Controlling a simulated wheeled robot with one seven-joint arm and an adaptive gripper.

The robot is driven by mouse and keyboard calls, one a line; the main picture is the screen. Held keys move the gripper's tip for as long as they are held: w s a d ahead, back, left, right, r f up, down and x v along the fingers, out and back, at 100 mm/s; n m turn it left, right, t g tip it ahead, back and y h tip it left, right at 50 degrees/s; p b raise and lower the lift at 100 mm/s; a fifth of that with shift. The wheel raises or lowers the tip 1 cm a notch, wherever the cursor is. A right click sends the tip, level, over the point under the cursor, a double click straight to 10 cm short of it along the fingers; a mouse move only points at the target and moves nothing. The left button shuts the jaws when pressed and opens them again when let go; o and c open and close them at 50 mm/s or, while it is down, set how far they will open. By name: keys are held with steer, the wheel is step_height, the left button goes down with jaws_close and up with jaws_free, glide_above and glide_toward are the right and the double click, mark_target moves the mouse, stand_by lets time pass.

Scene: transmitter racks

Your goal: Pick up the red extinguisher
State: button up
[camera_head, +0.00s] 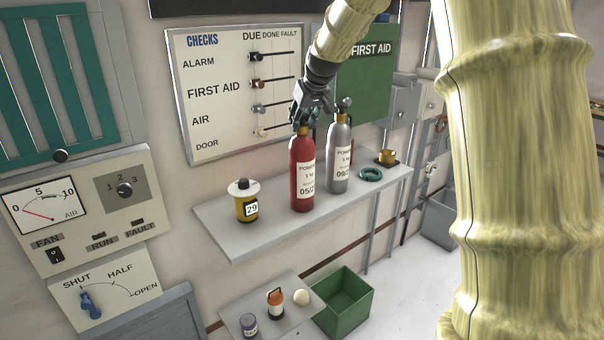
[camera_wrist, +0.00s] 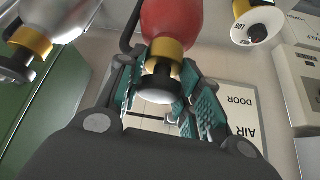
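The red extinguisher (camera_head: 302,175) stands upright on the wall shelf, with a white label and a gold collar. My gripper (camera_head: 305,119) is at its top, reaching down from above. In the wrist view, my gripper's teal-padded fingers (camera_wrist: 166,88) lie on either side of the extinguisher's gold neck and dark valve with a pale round end. The red body (camera_wrist: 170,18) shows beyond them. The fingers are spread around the neck, very close to it; whether they press on it cannot be told.
A grey extinguisher (camera_head: 338,158) stands close on the right. A yellow canister (camera_head: 246,207) is left on the shelf (camera_head: 262,232); a teal ring (camera_head: 371,174) and brass cup (camera_head: 387,157) are right. The CHECKS board (camera_head: 228,85) is behind. A green bin (camera_head: 343,301) is below.

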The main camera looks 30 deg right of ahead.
jaws_close()
steer(key=shift+w+r, duration=0.1)
steer(key=shift+r, duration=0.1)
